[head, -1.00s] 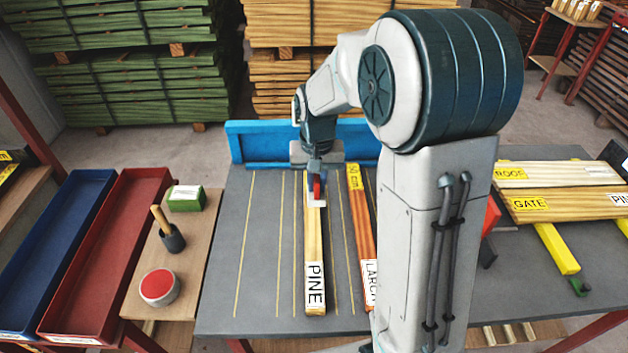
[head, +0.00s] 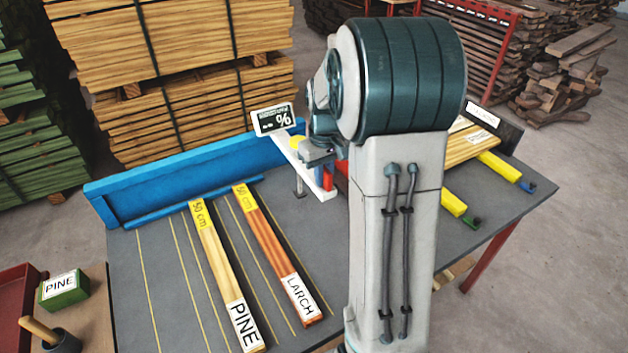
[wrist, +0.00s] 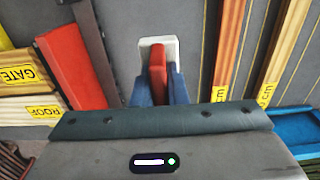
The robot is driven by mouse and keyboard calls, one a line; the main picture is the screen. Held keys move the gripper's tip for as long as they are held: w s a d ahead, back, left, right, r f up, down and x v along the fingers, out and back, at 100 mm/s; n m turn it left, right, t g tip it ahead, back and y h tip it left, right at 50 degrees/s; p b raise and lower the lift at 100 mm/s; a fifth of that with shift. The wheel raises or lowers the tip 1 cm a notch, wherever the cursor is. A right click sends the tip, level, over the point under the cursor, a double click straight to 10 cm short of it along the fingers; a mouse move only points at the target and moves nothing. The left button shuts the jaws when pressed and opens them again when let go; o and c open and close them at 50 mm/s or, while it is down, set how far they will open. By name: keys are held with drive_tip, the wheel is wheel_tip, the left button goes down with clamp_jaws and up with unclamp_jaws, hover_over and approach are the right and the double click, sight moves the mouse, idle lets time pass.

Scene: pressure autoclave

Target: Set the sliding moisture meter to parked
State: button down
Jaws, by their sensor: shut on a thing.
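The moisture meter shows in the wrist view as a white plate (wrist: 146,49) with a red grip (wrist: 157,62). My gripper (wrist: 158,94), with blue fingers, is shut on this red grip. Under the meter is grey table between the larch board and a red block. In the head view my gripper (head: 323,178) is partly hidden behind my arm, and only part of the red grip (head: 328,179) shows. A white bar (head: 301,165) runs beside it from a small black display with a % sign (head: 273,120). The far end of the bar is partly hidden.
The pine board (head: 222,275) and larch board (head: 273,252) lie on the grey table (head: 165,300), left of the meter. A blue wall (head: 195,170) bounds the back. The red block (wrist: 72,66) and GATE and ROOF boards (wrist: 27,107) lie on the other side.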

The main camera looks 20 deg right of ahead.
drive_tip(key=shift+w+d+r, duration=0.1)
drive_tip(key=shift+w+d, duration=0.05)
drive_tip(key=shift+d, duration=1.05)
drive_tip(key=c, duration=1.4)
unclamp_jaws()
drive_tip(key=shift+d, duration=0.25)
drive_tip(key=shift+c, duration=0.2)
drive_tip(key=shift+a, duration=0.1)
drive_tip(key=shift+a, duration=0.1)
wheel_tip(320, 180, up, 14)
drive_tip(key=shift+b, duration=0.35)
